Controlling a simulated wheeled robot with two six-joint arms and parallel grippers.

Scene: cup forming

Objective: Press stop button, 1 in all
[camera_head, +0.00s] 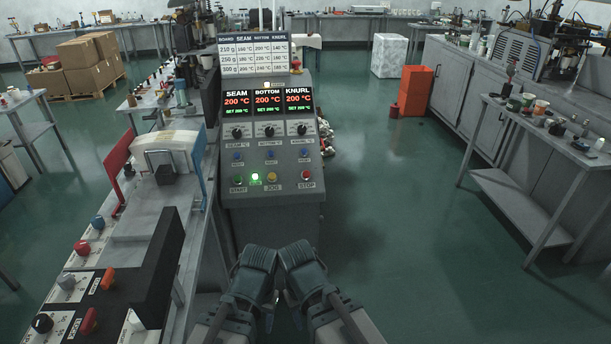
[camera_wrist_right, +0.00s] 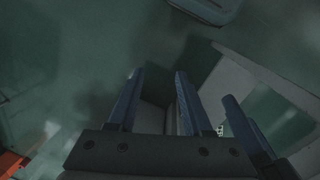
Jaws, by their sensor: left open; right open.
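The stop button (camera_head: 306,174) is a red round button at the lower right of the grey control panel (camera_head: 268,205), above a STOP label. It stands clear, with nothing touching it. My left gripper (camera_head: 268,300) and my right gripper (camera_head: 296,305) are close together at the bottom middle, in front of and below the panel. Both are apart from the button. The fingers of the left one are small and partly hidden by my wrist. In the right wrist view my right gripper (camera_wrist_right: 155,90) is open, with two dark blue fingers apart and nothing between them.
A machine bench (camera_head: 130,255) fills the left. Green floor (camera_head: 410,260) is free at right, before a side table (camera_head: 550,150).

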